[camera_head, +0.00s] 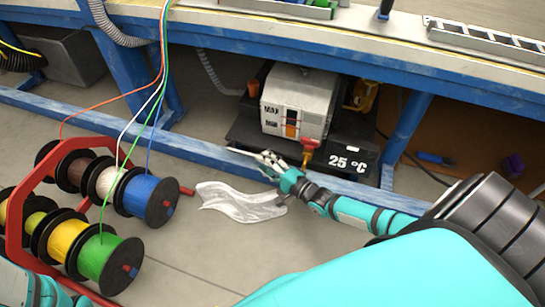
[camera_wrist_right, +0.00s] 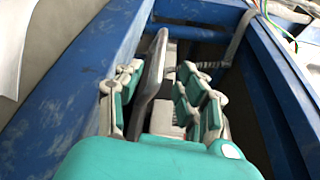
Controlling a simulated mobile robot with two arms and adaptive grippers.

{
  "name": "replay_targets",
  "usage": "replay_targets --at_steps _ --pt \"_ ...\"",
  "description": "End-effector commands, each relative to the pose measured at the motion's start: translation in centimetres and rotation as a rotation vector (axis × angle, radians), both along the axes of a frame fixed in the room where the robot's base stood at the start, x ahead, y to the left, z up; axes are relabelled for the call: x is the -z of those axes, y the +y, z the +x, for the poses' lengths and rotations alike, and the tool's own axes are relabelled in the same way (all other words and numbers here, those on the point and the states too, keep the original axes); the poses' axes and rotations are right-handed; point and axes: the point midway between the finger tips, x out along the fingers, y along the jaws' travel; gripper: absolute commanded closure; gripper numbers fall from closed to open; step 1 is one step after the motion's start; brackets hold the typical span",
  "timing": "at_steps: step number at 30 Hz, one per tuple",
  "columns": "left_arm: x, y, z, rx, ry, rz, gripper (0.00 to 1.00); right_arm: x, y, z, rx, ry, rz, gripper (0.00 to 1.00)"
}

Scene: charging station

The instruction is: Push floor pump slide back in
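The floor pump (camera_head: 298,100) is a white and grey box with dark labels under the bench. It sits on a black slide (camera_head: 240,135) marked "25 °C", by the blue lower beam. A red and yellow fitting (camera_head: 309,150) is at its front. My right gripper (camera_head: 270,161) is low at the slide's front edge, left of the fitting. In the right wrist view, its fingers (camera_wrist_right: 160,88) are apart, with a grey upright piece (camera_wrist_right: 153,80) between them. I cannot tell whether the gripper touches the slide. My left gripper is out of view.
A red rack of cable spools (camera_head: 75,215) stands at left, with coloured wires rising from it. A crumpled clear sheet (camera_head: 240,203) lies on the floor near my right gripper. Blue bench legs (camera_head: 405,130) and the lower beam (camera_head: 190,150) bound the space.

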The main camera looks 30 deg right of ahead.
Motion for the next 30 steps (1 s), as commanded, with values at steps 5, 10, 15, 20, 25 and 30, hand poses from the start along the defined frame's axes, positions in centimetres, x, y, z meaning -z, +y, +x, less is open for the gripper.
replay_targets --at_steps 5,10,15,20,25,30 --pt "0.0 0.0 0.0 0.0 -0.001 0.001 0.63 -0.2 -0.7 -2.5 0.001 0.001 0.0 0.62" --pt "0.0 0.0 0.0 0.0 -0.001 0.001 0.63 -0.3 -1.0 -3.2 0.001 -0.001 -0.001 0.62" --pt "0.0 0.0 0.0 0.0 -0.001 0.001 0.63 -0.3 -1.0 -3.2 0.0 -0.002 0.0 0.62" --pt "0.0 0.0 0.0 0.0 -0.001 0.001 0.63 -0.3 -1.0 -3.2 0.001 -0.001 0.0 0.62" --pt "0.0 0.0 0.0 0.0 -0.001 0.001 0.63 -0.4 -0.9 -3.1 0.0 -0.002 0.0 0.62" --pt "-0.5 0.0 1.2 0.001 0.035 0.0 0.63 -4.0 1.8 -3.2 -0.033 -0.084 -0.043 0.62"
